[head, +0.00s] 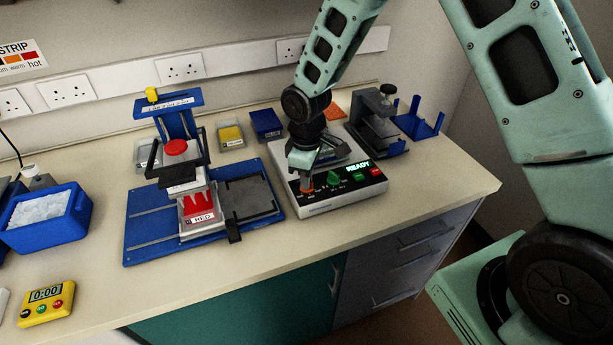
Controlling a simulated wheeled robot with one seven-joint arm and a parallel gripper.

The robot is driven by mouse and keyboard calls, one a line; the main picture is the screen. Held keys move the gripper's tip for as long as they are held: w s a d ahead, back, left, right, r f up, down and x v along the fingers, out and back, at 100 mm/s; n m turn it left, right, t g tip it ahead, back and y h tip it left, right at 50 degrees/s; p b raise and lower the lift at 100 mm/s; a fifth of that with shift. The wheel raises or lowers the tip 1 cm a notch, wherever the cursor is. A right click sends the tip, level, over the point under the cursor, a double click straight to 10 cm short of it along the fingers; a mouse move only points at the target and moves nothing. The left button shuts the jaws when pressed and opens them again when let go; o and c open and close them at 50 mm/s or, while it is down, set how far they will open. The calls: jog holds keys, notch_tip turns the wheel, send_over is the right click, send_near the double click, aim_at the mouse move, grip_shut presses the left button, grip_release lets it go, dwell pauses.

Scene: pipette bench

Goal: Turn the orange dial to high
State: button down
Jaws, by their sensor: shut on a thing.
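The orange dial (307,190) is at the front left of a white and grey instrument (320,208) with a lit "READY" display. My gripper (306,179) points down at the dial and is shut on it. The fingers cover most of the dial, so its pointer setting cannot be read. A green dial (333,179) sits to the right on the same panel, apart from my gripper. A small green button (358,177) and a red button (375,171) are further right.
A blue pipetting stand (140,230) with a red-topped press is left of the instrument. A grey stand (377,128) and a blue rack (420,122) are behind right. An ice box (48,232) and a yellow timer (46,301) are at left. Bare bench lies in front.

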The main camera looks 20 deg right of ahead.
jog(key=shift+n, duration=0.8)
jog(key=c, duration=1.5)
grip_release()
jog(key=shift+c, duration=0.2)
notch_tip(320, 180, up, 18)
jog(key=b, duration=0.2)
jog(key=shift+f+b, duration=0.25)
jog(key=shift+b, duration=0.15)
jog(key=s+a+f+m, duration=0.1)
jog(key=s+a+m, duration=0.1)
jog(key=s, duration=1.1)
jog(key=s+a+f+m+b, duration=0.1)
jog(key=s+a, duration=0.3)
jog(key=s, duration=1)
jog(key=shift+a+f+m+y, duration=0.15)
jog(key=shift+f+m+y, duration=0.15)
jog(key=shift+f+m, duration=0.3)
